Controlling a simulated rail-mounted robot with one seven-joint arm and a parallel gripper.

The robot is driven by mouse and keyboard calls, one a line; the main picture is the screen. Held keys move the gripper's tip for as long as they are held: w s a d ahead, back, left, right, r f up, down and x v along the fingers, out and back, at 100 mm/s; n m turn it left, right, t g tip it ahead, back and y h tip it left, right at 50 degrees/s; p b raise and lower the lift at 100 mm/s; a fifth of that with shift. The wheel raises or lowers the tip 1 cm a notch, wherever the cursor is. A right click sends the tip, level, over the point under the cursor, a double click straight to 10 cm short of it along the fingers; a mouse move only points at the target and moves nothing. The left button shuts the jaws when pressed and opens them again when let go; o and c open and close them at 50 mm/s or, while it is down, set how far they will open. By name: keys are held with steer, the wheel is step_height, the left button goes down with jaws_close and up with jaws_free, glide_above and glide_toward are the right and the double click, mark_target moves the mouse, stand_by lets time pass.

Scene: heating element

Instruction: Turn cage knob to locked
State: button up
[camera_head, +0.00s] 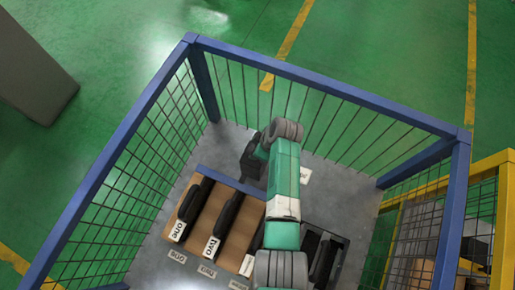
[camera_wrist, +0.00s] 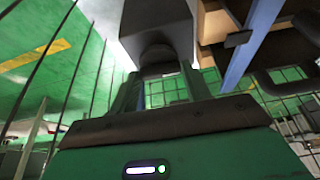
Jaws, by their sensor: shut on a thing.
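In the wrist view, my gripper (camera_wrist: 158,76) has its two fingers on either side of a dark rounded knob (camera_wrist: 158,55). The fingers are shut on it. The knob sits against a dark grey block (camera_wrist: 156,18); any locked or unlocked marking is hidden. In the head view, a black block (camera_head: 250,165) stands on the grey floor inside the cage, beside the end of my arm. My arm covers the fingers and the knob there. The cage (camera_head: 330,84) has blue posts and rails with dark mesh sides.
A black tray (camera_head: 338,262) lies right of my arm. A white label (camera_head: 305,175) lies partly behind my arm. A yellow frame (camera_head: 508,190) stands outside at right.

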stand_by(0.4)
steer(key=o, duration=1)
steer(key=p+v, duration=0.4)
steer(key=v, duration=0.4)
steer(key=shift+w, duration=0.15)
